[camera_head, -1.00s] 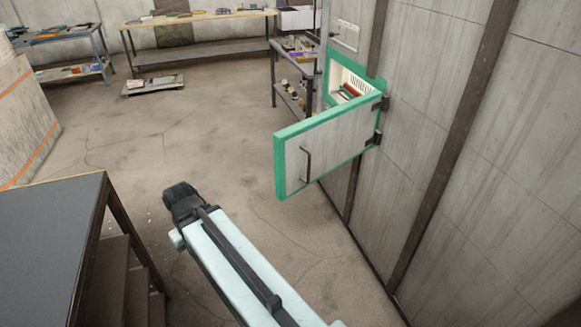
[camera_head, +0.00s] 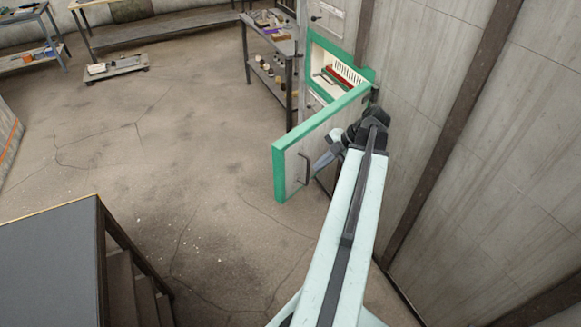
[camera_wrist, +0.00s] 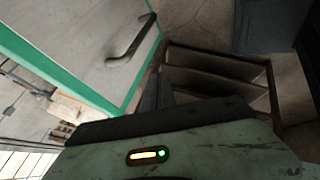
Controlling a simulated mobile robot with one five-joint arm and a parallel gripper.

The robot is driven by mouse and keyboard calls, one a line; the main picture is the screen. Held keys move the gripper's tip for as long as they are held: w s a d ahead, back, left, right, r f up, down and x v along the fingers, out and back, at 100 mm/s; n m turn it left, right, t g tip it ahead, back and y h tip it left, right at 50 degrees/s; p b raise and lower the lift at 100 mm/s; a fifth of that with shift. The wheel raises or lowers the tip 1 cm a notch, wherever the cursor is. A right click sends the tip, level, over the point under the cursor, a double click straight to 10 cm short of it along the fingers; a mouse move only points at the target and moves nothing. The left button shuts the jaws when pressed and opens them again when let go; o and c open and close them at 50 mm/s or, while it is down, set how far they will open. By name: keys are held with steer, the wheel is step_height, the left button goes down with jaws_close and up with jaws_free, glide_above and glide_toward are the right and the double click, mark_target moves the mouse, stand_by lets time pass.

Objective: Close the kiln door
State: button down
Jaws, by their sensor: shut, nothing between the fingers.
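The kiln door (camera_head: 310,142) is a grey panel with a green edge, standing open and swung out from the wall. Its dark bar handle (camera_head: 304,168) is near the free edge. The green-framed kiln opening (camera_head: 318,62) shows a pale inside with red items. My gripper (camera_head: 321,163) is shut and empty, beside the door's outer face and just right of the handle; I cannot tell whether it touches the door. In the wrist view, the door (camera_wrist: 85,40) and handle (camera_wrist: 133,40) are upper left, and my gripper's dark fingers (camera_wrist: 156,92) are right of the panel.
A shelf rack (camera_head: 272,58) with small items stands left of the kiln. The grey wall (camera_head: 470,120) runs close along my right. A dark-topped table with steps (camera_head: 50,260) is at lower left. The floor (camera_head: 190,140) between is clear.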

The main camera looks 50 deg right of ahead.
steer(key=shift+w+a+f+b, duration=0.65)
steer(key=shift+w+f+b, duration=0.7)
steer(key=shift+w, duration=0.1)
steer(key=shift+w+a+f+b, duration=0.6)
steer(key=shift+w+f+b, duration=0.75)
steer(key=shift+w, duration=0.05)
steer(key=shift+w+a+f+b, duration=0.65)
steer(key=shift+w+f+b, duration=0.7)
steer(key=shift+w, duration=0.1)
